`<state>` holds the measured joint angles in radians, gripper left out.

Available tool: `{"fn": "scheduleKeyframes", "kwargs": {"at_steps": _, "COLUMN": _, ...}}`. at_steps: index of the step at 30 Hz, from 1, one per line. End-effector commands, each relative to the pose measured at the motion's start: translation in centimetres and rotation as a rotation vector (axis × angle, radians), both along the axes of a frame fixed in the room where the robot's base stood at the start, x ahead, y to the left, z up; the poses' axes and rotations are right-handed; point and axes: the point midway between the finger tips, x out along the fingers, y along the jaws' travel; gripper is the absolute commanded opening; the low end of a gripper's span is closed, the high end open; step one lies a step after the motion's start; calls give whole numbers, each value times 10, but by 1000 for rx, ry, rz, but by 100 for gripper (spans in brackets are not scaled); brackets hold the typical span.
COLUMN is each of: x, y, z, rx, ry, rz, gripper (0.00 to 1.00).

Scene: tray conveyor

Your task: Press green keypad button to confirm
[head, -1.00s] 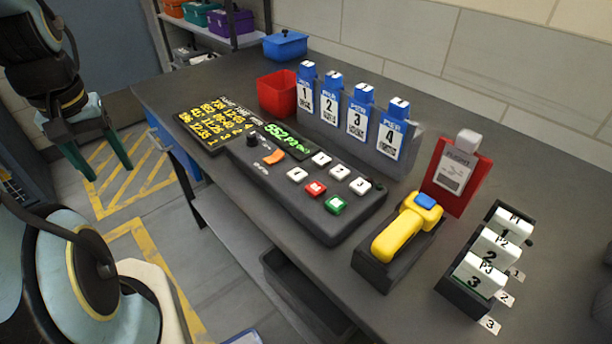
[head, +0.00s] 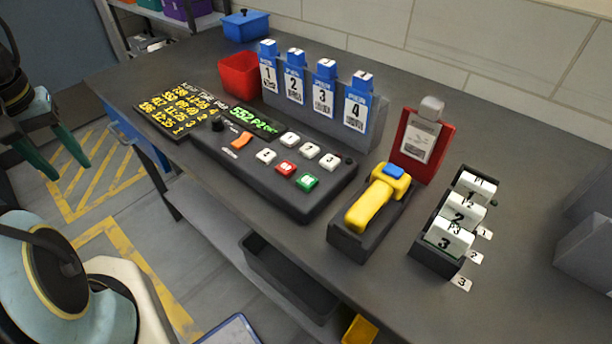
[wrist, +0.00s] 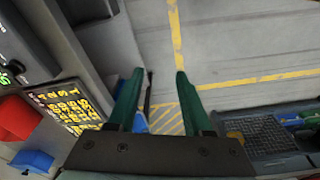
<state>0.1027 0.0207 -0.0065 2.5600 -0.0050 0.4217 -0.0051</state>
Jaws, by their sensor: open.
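The green button (head: 307,181) sits at the front right end of the dark keypad console (head: 323,201) on the table, beside a red button (head: 286,168) and several white buttons. The green button does not show in the wrist view.
A yellow scanner (head: 372,207) in a black holder, a red sign (head: 417,143) and a black card holder (head: 436,257) stand right of the console. Numbered blue-topped holders (head: 325,91) stand behind it. A red bin (head: 239,75) is at the back left.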

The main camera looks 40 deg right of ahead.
Motion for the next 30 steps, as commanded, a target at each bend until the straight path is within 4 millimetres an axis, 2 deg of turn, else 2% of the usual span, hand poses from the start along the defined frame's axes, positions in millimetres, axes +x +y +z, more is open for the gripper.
{"fn": "scheduleKeyframes", "kwargs": {"at_steps": 2, "x": 0, "y": 0, "z": 0, "rx": 0, "ry": 0, "rz": 0, "gripper": 40}}
{"fn": "scheduleKeyframes", "kwargs": {"at_steps": 13, "x": 0, "y": 0, "z": 0, "rx": 0, "ry": 0, "rz": 0, "gripper": 0}}
{"fn": "scheduleKeyframes", "kwargs": {"at_steps": 30, "x": 0, "y": 0, "z": 0, "rx": 0, "ry": 0, "rz": 0, "gripper": 0}}
